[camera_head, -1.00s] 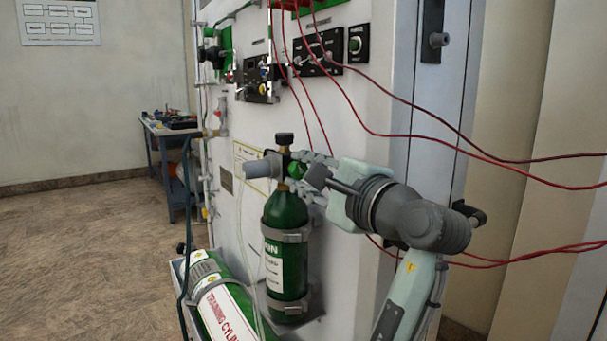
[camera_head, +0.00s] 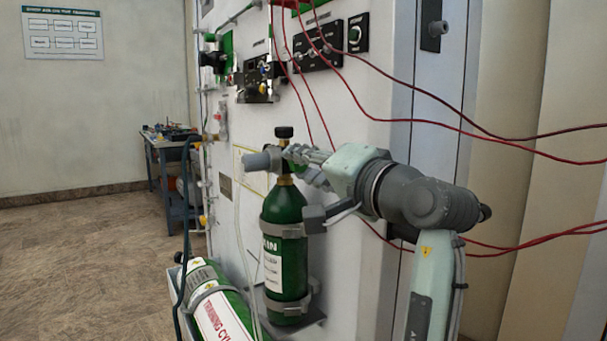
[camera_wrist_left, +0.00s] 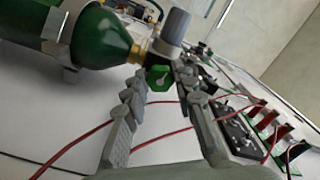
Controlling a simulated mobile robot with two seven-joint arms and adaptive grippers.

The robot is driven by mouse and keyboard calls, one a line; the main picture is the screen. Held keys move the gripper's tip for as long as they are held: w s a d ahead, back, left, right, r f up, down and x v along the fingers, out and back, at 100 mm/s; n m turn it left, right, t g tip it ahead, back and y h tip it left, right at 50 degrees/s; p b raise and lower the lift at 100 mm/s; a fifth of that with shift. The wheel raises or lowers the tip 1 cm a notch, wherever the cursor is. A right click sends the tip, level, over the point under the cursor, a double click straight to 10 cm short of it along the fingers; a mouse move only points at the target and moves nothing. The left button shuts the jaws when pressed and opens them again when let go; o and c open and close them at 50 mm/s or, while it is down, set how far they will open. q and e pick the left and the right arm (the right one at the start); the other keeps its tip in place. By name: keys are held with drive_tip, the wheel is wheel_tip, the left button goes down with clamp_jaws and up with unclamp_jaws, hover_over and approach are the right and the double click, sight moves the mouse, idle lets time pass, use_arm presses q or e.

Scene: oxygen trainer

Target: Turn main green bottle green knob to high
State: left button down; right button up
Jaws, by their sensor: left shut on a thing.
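The main green bottle (camera_head: 285,208) stands upright in grey straps against the white panel. It lies across the upper left of the left wrist view (camera_wrist_left: 98,40). Its neck carries a brass fitting and a grey cylindrical regulator (camera_head: 258,162). The green knob (camera_wrist_left: 158,77) faces the left wrist camera and bears a pale line; its setting is not readable. My left gripper (camera_head: 293,158) is at the bottle's neck, its fingers on either side of the knob and shut on it. My right gripper is out of view.
A black knob (camera_head: 284,132) tops the bottle. Red cables (camera_head: 400,115) hang in front of the panel, near my arm. A lying training cylinder (camera_head: 222,315) is at the lower left. A blue table (camera_head: 150,150) stands behind; the floor to the left is clear.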

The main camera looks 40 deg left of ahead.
use_arm(q)
drive_tip(key=shift+n+b, duration=0.5)
drive_tip(key=shift+n, duration=0.5)
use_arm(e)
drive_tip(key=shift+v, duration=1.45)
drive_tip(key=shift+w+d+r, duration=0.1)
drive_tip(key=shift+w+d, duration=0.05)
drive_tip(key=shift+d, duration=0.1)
use_arm(q)
drive_tip(key=c, duration=1.2)
unclamp_jaws()
drive_tip(key=v, duration=1.2)
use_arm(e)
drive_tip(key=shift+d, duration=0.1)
